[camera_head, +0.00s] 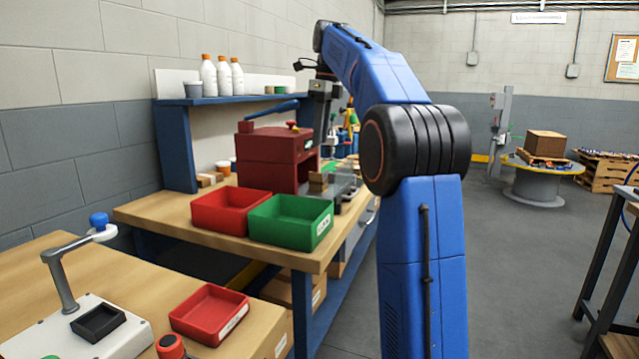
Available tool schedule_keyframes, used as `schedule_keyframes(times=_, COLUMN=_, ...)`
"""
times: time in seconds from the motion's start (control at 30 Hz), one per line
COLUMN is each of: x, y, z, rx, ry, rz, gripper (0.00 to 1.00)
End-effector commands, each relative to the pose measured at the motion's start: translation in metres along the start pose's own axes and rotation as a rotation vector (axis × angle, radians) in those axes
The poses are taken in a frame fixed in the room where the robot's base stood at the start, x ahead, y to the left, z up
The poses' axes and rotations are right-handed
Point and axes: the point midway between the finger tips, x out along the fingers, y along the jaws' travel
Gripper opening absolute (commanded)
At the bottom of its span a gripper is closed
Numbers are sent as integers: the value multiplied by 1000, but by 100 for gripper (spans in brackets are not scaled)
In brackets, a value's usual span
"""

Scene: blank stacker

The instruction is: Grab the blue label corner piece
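My gripper (321,128) hangs down from the end of my blue arm, over the far part of the wooden workbench (170,211) beside the dark red machine. Its fingers are small and partly merge with the things behind, so I cannot tell if they are open or hold anything. I cannot make out a blue label corner piece. Small wooden blocks (318,183) and a grey, see-through part (343,188) lie near the machine's right side, below my gripper. My arm hides part of the bench's right end.
A red bin (230,209) and a green bin (291,218) stand on the bench's front. The dark red machine (276,157) stands behind them. A nearer table holds a small red tray (209,314) and a blue-knobbed stand (63,282). Open floor (505,255) lies to the right.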

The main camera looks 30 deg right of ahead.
Motion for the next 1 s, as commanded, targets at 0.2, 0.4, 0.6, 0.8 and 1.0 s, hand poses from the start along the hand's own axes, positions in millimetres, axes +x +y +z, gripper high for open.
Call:
schedule_keyframes(times=0.2, x=38, y=1, z=-1, rx=-1, ry=2, rz=2, gripper=27)
schedule_keyframes(times=0.4, x=64, y=1, z=0, rx=-1, ry=1, rz=1, gripper=27)
schedule_keyframes(times=0.6, x=74, y=0, z=0, rx=-1, ry=0, rz=0, gripper=27)
schedule_keyframes(times=0.8, x=99, y=1, z=0, rx=-1, ry=1, rz=2, gripper=27)
schedule_keyframes(times=1.0, x=119, y=1, z=0, rx=-1, ry=1, rz=1, gripper=27)
